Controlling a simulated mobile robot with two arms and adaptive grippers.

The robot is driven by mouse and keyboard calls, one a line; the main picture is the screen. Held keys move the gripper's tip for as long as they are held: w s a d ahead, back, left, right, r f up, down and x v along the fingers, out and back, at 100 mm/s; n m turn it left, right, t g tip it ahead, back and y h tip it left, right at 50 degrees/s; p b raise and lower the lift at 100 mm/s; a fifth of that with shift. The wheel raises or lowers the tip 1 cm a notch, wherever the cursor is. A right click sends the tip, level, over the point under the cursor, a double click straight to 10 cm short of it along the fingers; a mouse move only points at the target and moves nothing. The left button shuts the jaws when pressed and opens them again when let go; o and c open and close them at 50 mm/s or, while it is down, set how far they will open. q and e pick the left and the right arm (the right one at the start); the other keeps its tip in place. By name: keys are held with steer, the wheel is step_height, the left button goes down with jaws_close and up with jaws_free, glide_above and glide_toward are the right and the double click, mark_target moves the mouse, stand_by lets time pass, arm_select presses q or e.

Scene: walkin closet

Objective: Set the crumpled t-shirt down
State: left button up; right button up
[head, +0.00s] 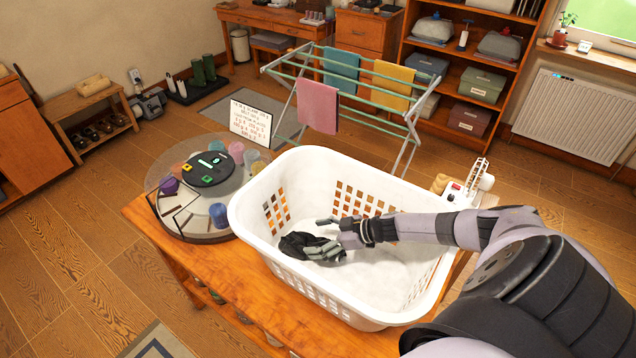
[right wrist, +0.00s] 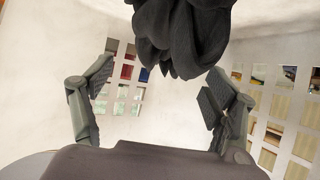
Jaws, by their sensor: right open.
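The crumpled t-shirt (head: 297,244) is a dark, nearly black bundle inside the white laundry basket (head: 330,290), toward its left end. In the right wrist view the dark folded cloth (right wrist: 182,35) fills the top middle, ahead of the fingertips. My right gripper (head: 322,238) reaches into the basket from the right, beside the t-shirt. Its fingers (right wrist: 158,90) stand wide apart with nothing held between them. Whether a finger touches the cloth is unclear. My left gripper is not in view.
The basket stands on a wooden table (head: 160,228). A round sorting carousel (head: 208,185) with colored pieces sits left of it, with a printed sign (head: 251,122) behind. A small white device (head: 459,192) is at the right. A drying rack (head: 345,85) stands beyond the table.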

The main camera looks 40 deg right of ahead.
steer(key=p+v, duration=0.3)
steer(key=v, duration=0.4)
steer(key=shift+s+d+r, duration=0.15)
steer(key=shift+s+r, duration=0.1)
steer(key=shift+r, duration=0.05)
steer(key=shift+w, duration=0.15)
